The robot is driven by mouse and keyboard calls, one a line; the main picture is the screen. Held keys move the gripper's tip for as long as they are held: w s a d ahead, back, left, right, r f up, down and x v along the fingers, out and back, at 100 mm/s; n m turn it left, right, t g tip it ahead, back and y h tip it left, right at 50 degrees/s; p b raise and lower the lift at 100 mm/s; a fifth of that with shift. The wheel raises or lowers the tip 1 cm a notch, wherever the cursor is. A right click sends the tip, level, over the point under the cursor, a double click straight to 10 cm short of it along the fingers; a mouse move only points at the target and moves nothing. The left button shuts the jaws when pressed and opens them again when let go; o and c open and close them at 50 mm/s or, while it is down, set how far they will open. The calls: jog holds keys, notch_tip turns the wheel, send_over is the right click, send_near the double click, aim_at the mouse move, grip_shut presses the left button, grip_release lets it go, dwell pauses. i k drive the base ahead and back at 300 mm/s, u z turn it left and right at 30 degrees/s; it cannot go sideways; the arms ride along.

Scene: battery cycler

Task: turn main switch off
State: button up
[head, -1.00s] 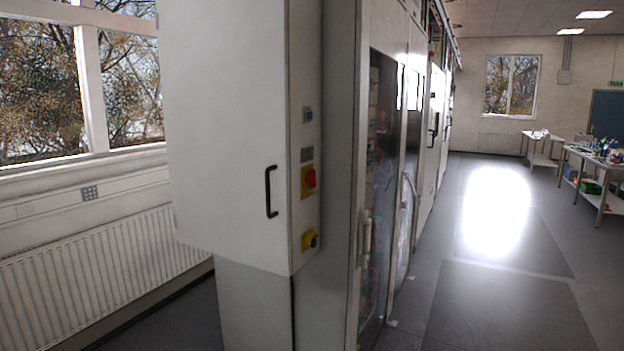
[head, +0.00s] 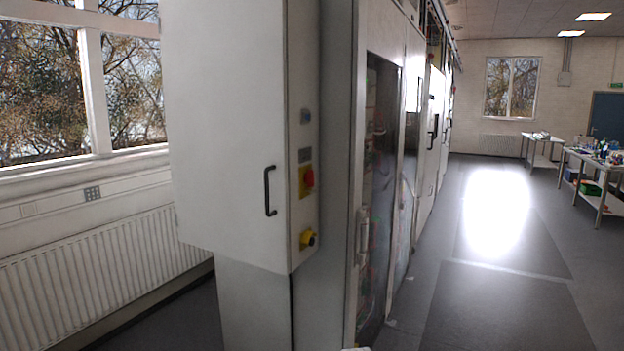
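A red rotary switch on a yellow plate (head: 307,180) sits on the narrow right side face of the white cabinet (head: 228,130); it looks like the main switch. The angle is too steep to read its position. Below it, on the same face, is another yellow device with a dark knob (head: 307,239). A small label plate (head: 305,155) and a small blue-grey button (head: 306,116) are above the red switch. My gripper is not in view.
A black handle (head: 269,190) sticks out from the cabinet's front. Glass-fronted cabinets (head: 380,180) run back behind it. Open grey floor (head: 500,310) lies to the right, with tables (head: 590,160) far right. A radiator (head: 100,260) stands under the window at left.

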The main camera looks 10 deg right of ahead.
aim_at(309, 178)
jog(key=u, duration=0.1)
jog(key=i, duration=1)
jog(key=z, duration=0.05)
